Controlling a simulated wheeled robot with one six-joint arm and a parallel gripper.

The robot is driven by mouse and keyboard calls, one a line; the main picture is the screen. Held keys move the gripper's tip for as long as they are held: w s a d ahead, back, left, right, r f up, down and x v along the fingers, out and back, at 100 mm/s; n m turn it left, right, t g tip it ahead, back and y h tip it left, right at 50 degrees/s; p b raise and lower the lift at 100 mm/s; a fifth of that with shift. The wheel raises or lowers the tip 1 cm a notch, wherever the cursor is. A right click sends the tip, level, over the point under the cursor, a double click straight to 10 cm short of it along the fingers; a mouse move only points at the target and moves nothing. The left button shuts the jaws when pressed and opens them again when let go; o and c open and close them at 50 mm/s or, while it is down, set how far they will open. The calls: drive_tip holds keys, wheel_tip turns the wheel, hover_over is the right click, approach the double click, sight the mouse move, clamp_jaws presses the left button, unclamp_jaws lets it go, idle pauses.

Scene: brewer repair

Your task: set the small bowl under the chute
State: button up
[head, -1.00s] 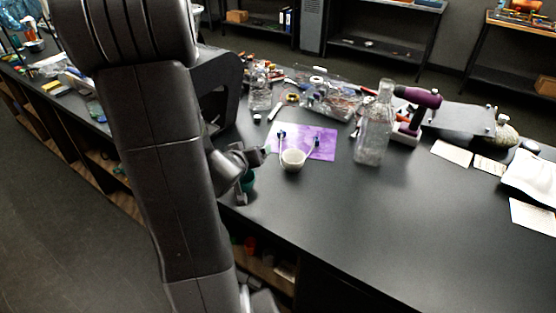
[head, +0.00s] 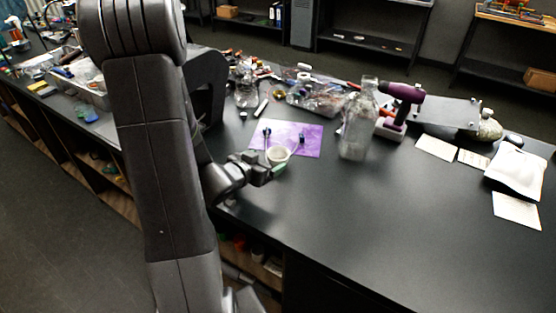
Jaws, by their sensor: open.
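A small white bowl (head: 279,153) stands at the front edge of the purple mat (head: 311,142), between two small blue-topped pieces (head: 266,133). My gripper (head: 271,172) is open, just in front of and slightly left of the bowl, low over the black bench. A green patch (head: 280,168) shows at the gripper's end, right in front of the bowl; I cannot tell whether it is part of the gripper or a separate thing. Whether the fingers touch the bowl cannot be told. I cannot make out a chute.
A clear glass bottle (head: 357,135) stands right of the mat, with a purple drill-like tool (head: 402,100) behind it. A glass jar (head: 247,93) and clutter lie behind the mat. Papers (head: 436,148) lie at the right. The front right bench top is clear.

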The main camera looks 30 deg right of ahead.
sight(283, 151)
drive_tip(key=shift+p+x, duration=0.65)
drive_tip(key=shift+x, duration=2.15)
drive_tip(key=shift+s+r, duration=0.1)
drive_tip(key=shift+r, duration=0.05)
drive_tip(key=c, duration=1.2)
drive_tip(key=shift+r, duration=0.15)
wheel_tip(283, 151, up, 10)
drive_tip(key=shift+f+p, duration=0.1)
drive_tip(key=shift+p, duration=0.65)
